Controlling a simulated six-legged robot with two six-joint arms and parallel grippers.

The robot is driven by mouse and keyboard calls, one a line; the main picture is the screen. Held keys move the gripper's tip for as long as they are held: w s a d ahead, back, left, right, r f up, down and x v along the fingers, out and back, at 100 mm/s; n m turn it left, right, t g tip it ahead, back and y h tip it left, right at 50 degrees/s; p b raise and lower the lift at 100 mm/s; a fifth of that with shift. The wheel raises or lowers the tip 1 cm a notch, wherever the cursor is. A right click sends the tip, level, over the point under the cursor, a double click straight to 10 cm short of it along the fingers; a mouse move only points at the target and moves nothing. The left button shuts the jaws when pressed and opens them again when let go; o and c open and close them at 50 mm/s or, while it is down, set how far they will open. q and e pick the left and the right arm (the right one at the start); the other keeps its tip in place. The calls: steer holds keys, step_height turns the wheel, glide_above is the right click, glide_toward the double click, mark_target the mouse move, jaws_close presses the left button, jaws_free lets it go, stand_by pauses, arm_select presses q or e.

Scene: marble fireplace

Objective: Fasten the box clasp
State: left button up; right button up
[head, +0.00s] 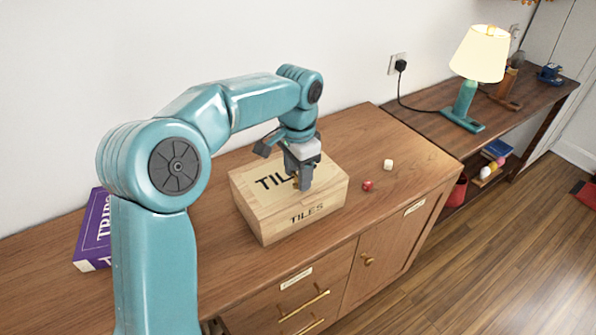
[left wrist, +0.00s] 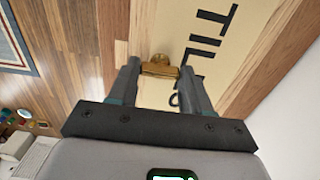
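The wooden box (head: 262,222), marked TILES on its top and front, stands on the wooden cabinet with its lid down. My left gripper (head: 304,186) points down over the box's front top edge. In the left wrist view, the brass clasp (left wrist: 160,68) shows against the pale wood of the box. It lies between the tips of my left gripper (left wrist: 160,78), whose fingers are spread apart. I cannot tell whether the fingers touch the clasp. In the head view the gripper mostly hides the clasp. My right gripper is out of view.
A lit lamp (head: 480,55) stands on the lower shelf unit at the right.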

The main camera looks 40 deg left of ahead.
arm_select(q)
steer(key=shift+n, duration=0.3)
steer(key=n+p, duration=0.1)
steer(key=n, duration=0.1)
steer(key=shift+r+n, duration=0.15)
steer(key=shift+n, duration=0.15)
steer(key=n+p, duration=0.1)
steer(key=n, duration=0.4)
steer(key=shift+p, duration=0.4)
steer(key=n, duration=0.9)
steer(key=shift+n+p, duration=0.3)
steer(key=shift+n, duration=0.1)
steer(key=o, duration=1.1)
steer(key=shift+c, duration=0.2)
